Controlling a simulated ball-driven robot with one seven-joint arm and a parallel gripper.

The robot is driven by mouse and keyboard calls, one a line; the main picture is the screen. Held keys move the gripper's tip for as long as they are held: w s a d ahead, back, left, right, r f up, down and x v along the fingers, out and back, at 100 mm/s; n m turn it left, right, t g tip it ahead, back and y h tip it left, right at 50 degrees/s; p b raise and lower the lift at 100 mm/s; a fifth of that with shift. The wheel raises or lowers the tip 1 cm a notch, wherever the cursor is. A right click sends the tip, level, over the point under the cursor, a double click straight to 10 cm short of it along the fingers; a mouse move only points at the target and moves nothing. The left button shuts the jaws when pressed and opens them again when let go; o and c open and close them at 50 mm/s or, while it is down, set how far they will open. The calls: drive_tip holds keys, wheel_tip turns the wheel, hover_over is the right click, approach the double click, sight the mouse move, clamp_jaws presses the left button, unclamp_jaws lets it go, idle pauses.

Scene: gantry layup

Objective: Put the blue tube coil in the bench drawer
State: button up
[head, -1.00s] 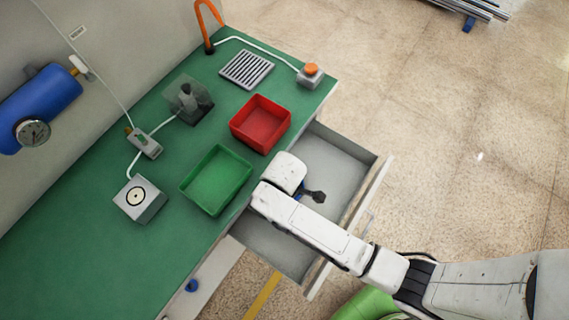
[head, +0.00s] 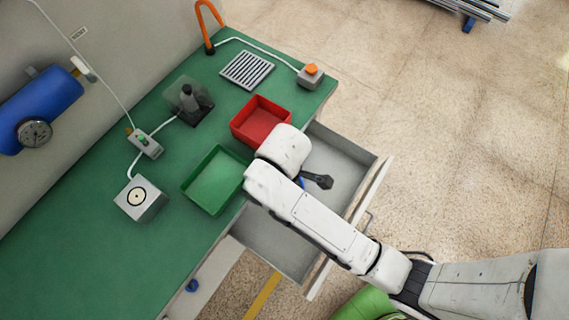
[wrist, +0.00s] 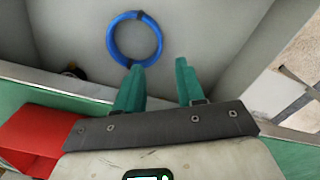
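The blue tube coil (wrist: 135,40) is a ring with dark ties, lying on the grey floor of the open bench drawer (wrist: 215,35) in the wrist view. My gripper (wrist: 159,65) has two teal fingers, spread apart with nothing between them. The left fingertip shows right at the coil's near edge; I cannot tell whether they touch. In the head view the pulled-out drawer (head: 340,157) juts from the bench's right side, with my arm across it. There my arm hides the fingers and most or all of the coil; a small blue patch shows beside my wrist.
The green bench top holds a red bin (head: 262,122), a green bin (head: 216,181), a grille (head: 247,69) and an orange-topped button box (head: 310,76). The red bin also shows close to my gripper in the wrist view (wrist: 35,140). Open floor lies to the right.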

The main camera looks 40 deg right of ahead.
drive_tip(key=s+d+r+m, duration=0.2)
drive_tip(key=s+d+m, duration=0.8)
drive_tip(key=s+d, duration=0.1)
drive_tip(key=shift+s+d+t, duration=0.3)
drive_tip(key=shift+s+t, duration=0.1)
drive_tip(key=shift+s, duration=0.05)
drive_tip(key=shift+a, duration=0.1)
